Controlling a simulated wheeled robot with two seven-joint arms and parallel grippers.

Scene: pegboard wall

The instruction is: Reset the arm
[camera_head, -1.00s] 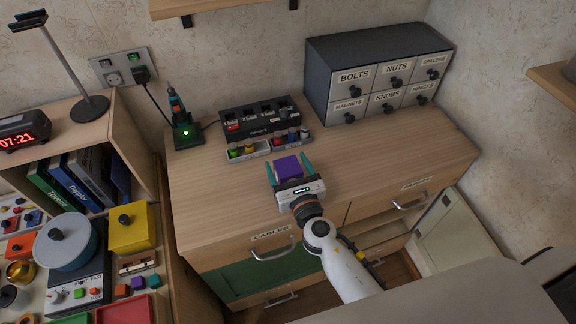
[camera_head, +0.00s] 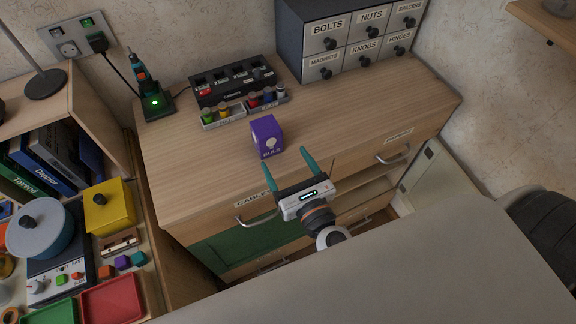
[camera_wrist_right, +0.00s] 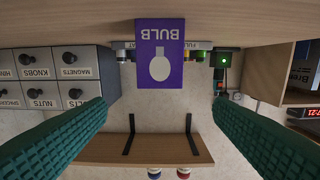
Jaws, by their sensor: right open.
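My right gripper (camera_head: 289,172) is open and empty, its two teal fingers spread just in front of the dresser's front edge. A purple bulb box (camera_head: 266,137) stands upright on the wooden dresser top (camera_head: 190,160), beyond the fingertips and apart from them. In the right wrist view the bulb box (camera_wrist_right: 160,72) shows upside down, centred beyond the two fingers (camera_wrist_right: 152,132), with nothing between them. My left gripper is not in view.
Behind the box are a black charger (camera_head: 235,82) and small trays of coloured items (camera_head: 222,117). A grey drawer cabinet (camera_head: 350,45) stands at the back right, a green-lit tool stand (camera_head: 155,103) at the back left. Drawer handles (camera_head: 257,221) stick out in front.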

